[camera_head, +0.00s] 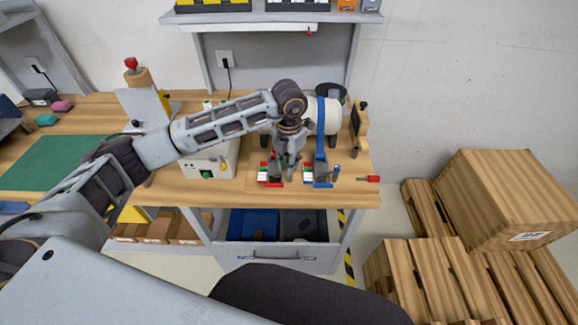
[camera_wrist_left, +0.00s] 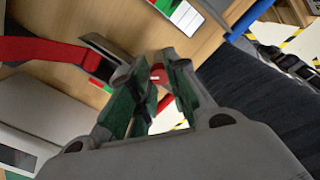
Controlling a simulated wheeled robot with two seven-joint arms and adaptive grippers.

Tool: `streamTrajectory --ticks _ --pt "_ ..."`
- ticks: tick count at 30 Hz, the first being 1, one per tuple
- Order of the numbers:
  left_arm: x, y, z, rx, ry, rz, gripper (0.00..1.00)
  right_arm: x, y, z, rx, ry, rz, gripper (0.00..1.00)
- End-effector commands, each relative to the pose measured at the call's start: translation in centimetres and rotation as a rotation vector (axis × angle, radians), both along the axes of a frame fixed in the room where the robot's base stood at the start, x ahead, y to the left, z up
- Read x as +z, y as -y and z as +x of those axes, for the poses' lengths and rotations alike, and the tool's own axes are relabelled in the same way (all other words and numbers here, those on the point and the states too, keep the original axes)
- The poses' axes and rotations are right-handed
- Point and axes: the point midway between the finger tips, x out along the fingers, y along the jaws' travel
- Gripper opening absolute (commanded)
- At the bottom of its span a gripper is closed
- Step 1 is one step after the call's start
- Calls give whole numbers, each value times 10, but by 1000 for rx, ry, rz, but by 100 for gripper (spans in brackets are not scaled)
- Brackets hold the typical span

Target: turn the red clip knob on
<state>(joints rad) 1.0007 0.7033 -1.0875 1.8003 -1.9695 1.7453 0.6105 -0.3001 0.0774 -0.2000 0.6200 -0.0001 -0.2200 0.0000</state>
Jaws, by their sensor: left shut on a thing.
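In the head view my left gripper (camera_head: 290,172) reaches down between two small clip stations at the front right of the bench. The left station has a red-white-green block (camera_head: 262,173) and a red part (camera_head: 273,185). The right one has a similar block (camera_head: 308,172) and a blue part (camera_head: 323,185). In the left wrist view my left gripper (camera_wrist_left: 155,88) is shut on a small red piece, the red clip knob (camera_wrist_left: 157,73), between its green-padded fingers. The fingers hide much of the knob, so its turn angle cannot be told. My right gripper is out of view.
A blue strap (camera_head: 322,130) runs down from a white cylinder (camera_head: 333,116) just behind the stations. A red-handled tool (camera_head: 368,178) lies at the bench's right end. A white machine (camera_head: 210,160) stands left of the gripper. An open drawer (camera_head: 270,255) juts out below.

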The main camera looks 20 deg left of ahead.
Motion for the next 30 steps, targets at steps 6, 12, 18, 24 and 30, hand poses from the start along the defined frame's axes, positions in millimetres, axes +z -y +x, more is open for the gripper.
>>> streamTrajectory --ticks 6,12,18,24,30 --pt "-2 0 0 162 1 -1 0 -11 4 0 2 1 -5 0" --pt "-1 0 0 313 1 0 0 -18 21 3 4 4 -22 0" --pt "-2 0 0 464 1 0 0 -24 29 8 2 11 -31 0" --pt "-1 0 0 603 0 0 0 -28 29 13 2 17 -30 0" --pt "-1 0 0 705 0 0 0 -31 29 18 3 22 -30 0"
